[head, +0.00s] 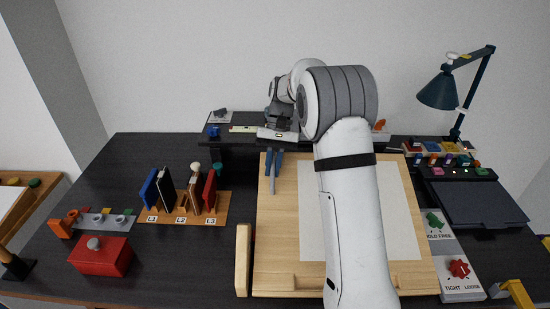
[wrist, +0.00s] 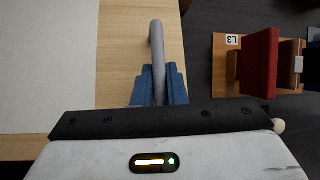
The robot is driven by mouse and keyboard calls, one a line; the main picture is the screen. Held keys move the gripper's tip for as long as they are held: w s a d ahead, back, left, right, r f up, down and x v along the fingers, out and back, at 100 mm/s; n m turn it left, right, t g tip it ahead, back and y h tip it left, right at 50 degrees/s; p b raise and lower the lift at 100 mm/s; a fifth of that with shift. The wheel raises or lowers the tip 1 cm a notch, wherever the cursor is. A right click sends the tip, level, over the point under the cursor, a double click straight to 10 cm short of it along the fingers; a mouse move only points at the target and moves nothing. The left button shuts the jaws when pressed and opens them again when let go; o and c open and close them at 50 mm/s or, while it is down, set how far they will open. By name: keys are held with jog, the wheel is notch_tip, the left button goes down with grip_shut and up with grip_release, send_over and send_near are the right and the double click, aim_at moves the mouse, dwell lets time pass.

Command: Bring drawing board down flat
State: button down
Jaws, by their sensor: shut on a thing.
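The drawing board (head: 285,240) is pale wood with a white sheet (head: 310,210) on it and a ledge along its near edge. My arm covers part of it, and I cannot tell its exact tilt. A grey bar-like handle (head: 272,185) is at its upper left edge. My gripper (head: 275,160) has blue fingers, which are shut on this handle. In the wrist view the gripper (wrist: 159,88) has a finger on each side of the grey handle (wrist: 157,42). A green knob (head: 434,222) and a red knob (head: 459,268) sit on labelled plates right of the board.
A wooden block (head: 243,260) stands beside the board's left edge. Further left are a book rack (head: 185,205) with several upright books and a red box (head: 100,256). A dark shelf (head: 225,140) runs behind. A blue lamp (head: 440,90) and dark tablet-like panel (head: 475,203) are right.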

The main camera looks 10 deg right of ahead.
jog(key=shift+r, duration=0.1)
jog(key=c, duration=1.5)
grip_release()
jog(key=b+v, duration=0.1)
jog(key=v, duration=0.6)
jog(key=shift+w+d+r, duration=0.1)
jog(key=shift+r, duration=0.2)
